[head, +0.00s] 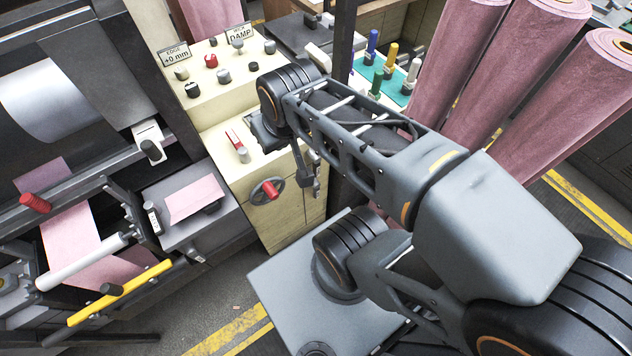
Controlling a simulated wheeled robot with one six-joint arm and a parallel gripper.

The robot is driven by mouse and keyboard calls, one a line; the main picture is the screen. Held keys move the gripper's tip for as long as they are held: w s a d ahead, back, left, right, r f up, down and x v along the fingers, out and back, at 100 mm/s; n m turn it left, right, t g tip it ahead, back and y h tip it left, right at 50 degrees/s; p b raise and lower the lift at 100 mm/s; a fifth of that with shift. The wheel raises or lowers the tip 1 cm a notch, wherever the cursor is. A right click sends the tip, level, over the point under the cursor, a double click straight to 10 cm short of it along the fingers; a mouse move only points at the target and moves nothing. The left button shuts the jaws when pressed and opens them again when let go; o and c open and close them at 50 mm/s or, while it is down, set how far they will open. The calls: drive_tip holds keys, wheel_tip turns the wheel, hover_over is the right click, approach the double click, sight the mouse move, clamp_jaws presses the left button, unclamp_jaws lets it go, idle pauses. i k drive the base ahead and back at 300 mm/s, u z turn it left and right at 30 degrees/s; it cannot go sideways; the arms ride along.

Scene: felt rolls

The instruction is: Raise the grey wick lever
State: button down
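A cream control console (222,90) stands left of my arm. A sign reading DAMP (239,33) stands at its back; its upper line is too small to read surely. A grey knob-topped control (238,46) stands just in front of that sign. Another grey control (242,154) sits beside a red-and-white strip on the lower face. I cannot tell surely which one is the wick lever. My gripper (309,185) hangs right of the lower face, apart from both grey controls. Its fingers are small and partly hidden by my arm, so their opening is unclear.
A red knob (210,61) and several dark knobs share the console top. Coloured handles stand on a teal mat (396,88) behind my arm. Pink felt rolls (455,75) stand right; a roller machine (75,215) fills the left.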

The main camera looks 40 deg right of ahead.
sight(316, 187)
drive_tip(key=z, duration=2.25)
drive_tip(key=k, duration=0.7)
drive_tip(key=u, duration=1.45)
